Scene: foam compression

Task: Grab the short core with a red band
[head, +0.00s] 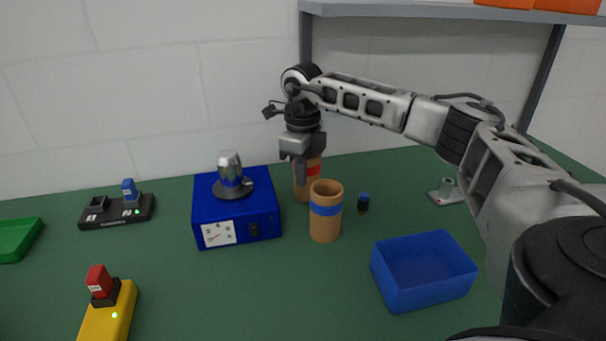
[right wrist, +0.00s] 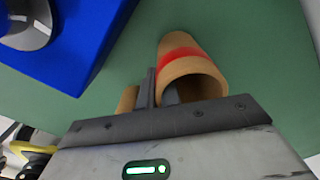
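The tan cardboard core with a red band (head: 314,170) stands on the green table, partly hidden behind my right gripper (head: 299,172). In the right wrist view the red-banded core (right wrist: 185,52) shows its open rim towards the camera. My right gripper's fingers (right wrist: 160,90) are at that rim. One finger appears beside the wall and a dark part shows within the opening; whether they grip the wall is unclear. A second core with a blue band (head: 325,210) stands upright in front of it. My left gripper is not in view.
A blue box with a dial (head: 236,232) stands left of the cores. An empty blue bin (head: 395,290) lies at the front right. A grey shelf (head: 430,9) spans above. Table front centre is clear.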

